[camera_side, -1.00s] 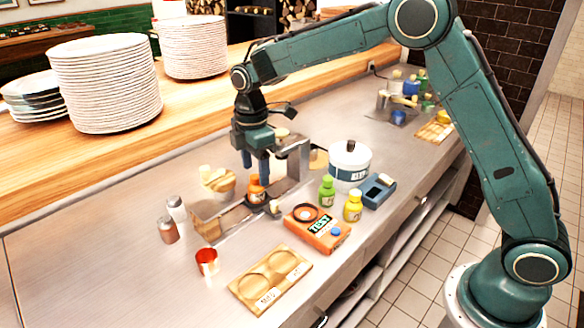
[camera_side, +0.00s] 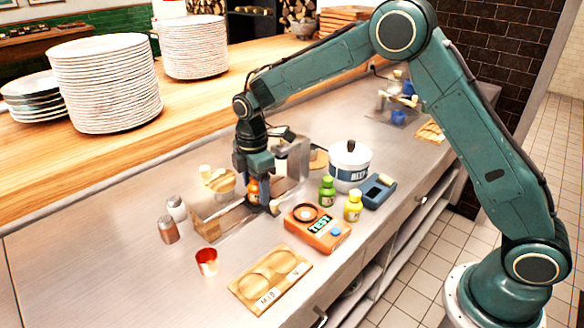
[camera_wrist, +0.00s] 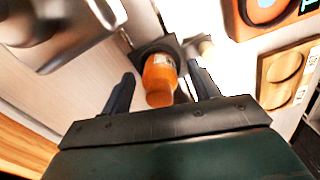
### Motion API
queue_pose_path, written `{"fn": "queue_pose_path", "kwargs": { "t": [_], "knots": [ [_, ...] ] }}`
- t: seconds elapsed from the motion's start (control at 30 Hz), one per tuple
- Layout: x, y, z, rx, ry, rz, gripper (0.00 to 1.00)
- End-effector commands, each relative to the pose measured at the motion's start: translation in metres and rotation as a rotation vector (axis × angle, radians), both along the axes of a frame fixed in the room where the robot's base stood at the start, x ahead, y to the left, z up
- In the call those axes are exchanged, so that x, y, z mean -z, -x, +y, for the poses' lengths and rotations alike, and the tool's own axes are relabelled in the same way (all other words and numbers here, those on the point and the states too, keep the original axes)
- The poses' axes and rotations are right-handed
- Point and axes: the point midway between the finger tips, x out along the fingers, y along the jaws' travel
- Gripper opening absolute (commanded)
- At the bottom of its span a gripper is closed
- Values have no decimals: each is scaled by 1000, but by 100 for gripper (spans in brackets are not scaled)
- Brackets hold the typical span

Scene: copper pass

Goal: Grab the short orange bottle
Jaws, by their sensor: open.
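The short orange bottle (camera_side: 253,191) stands on a dark round holder or stand, partly hidden by my fingers in the side view. In the wrist view the bottle (camera_wrist: 160,78) lies between my two fingers, with a gap on each side. My gripper (camera_side: 259,196) is open and lowered around the bottle, pointing down. In the wrist view my gripper (camera_wrist: 160,90) shows one finger left and one right of it. Whether a finger touches it cannot be told.
A green bottle (camera_side: 327,191) and a yellow bottle (camera_side: 353,206) stand to the right, near an orange scale (camera_side: 318,235) and a white pot (camera_side: 350,172).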

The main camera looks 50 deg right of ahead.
Motion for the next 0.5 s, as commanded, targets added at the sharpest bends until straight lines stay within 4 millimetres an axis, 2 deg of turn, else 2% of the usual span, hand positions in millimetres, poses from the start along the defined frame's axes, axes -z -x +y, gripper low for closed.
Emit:
{"fn": "queue_pose_path", "kwargs": {
  "t": [0.33,0.37,0.5],
  "knots": [
    [-1,0,0,0,0,0,61],
    [-1,0,0,0,0,0,59],
    [-1,0,0,0,0,0,32]
  ]
}}
